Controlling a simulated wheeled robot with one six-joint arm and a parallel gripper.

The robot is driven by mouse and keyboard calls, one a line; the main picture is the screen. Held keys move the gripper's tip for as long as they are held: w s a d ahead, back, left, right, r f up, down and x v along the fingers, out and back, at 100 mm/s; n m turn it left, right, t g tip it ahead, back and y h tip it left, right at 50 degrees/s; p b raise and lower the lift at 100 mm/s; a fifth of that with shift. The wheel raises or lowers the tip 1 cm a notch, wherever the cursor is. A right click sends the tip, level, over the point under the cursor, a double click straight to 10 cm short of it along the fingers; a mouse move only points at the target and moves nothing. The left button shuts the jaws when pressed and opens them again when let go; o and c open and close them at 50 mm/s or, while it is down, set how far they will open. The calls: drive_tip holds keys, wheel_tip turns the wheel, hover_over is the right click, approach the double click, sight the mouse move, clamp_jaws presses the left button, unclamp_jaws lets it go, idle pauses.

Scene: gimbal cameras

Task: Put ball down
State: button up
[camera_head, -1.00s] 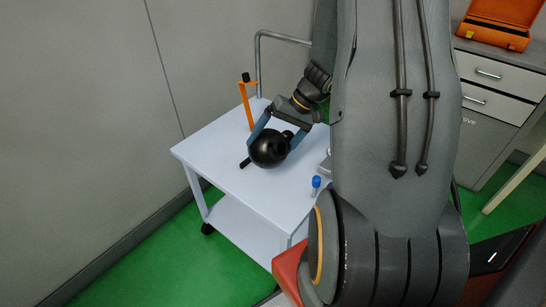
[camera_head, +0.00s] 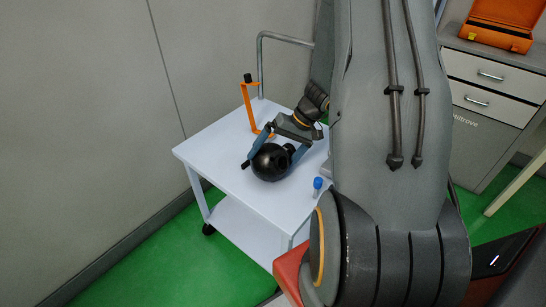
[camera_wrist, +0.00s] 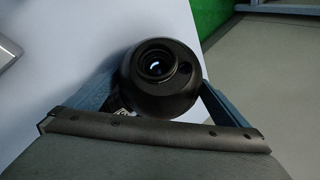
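The ball (camera_head: 270,163) is a round black gimbal camera with a lens. It is at the white cart's top (camera_head: 215,155), near the middle. My gripper (camera_head: 279,155) reaches down to it with a blue finger on each side. In the wrist view the ball (camera_wrist: 160,82) sits between the two fingers (camera_wrist: 160,100), which appear to press on its sides, with its lens facing the camera. The ball's underside is hidden, so I cannot tell whether it touches the cart top.
An orange bracket (camera_head: 247,105) with a black top stands behind the ball. A small blue-capped item (camera_head: 317,184) stands to the right, near the cart's edge. The front left of the cart top is clear. A drawer cabinet (camera_head: 490,90) with an open orange case (camera_head: 497,27) is at right.

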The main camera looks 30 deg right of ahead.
drive_tip(key=shift+r, duration=0.15)
drive_tip(key=v, duration=1.1)
drive_tip(key=s+a+r+n+g+h, duration=0.1)
drive_tip(key=s+a+r+h, duration=0.2)
drive_tip(key=s+a, duration=0.3)
drive_tip(key=s+a+r+n+g+h, duration=0.1)
drive_tip(key=s+a+r+h, duration=0.2)
drive_tip(key=s+a, duration=0.3)
drive_tip(key=a+r, duration=0.1)
drive_tip(key=a, duration=0.3)
drive_tip(key=shift+s+n, duration=0.3)
drive_tip(key=shift+s, duration=0.05)
drive_tip(key=shift+r, duration=0.1)
drive_tip(key=shift+n, duration=0.6)
drive_tip(key=a+p, duration=0.1)
drive_tip(key=a+r+p, duration=0.2)
drive_tip(key=a, duration=0.1)
drive_tip(key=shift+s+r, duration=0.1)
drive_tip(key=shift+s, duration=0.05)
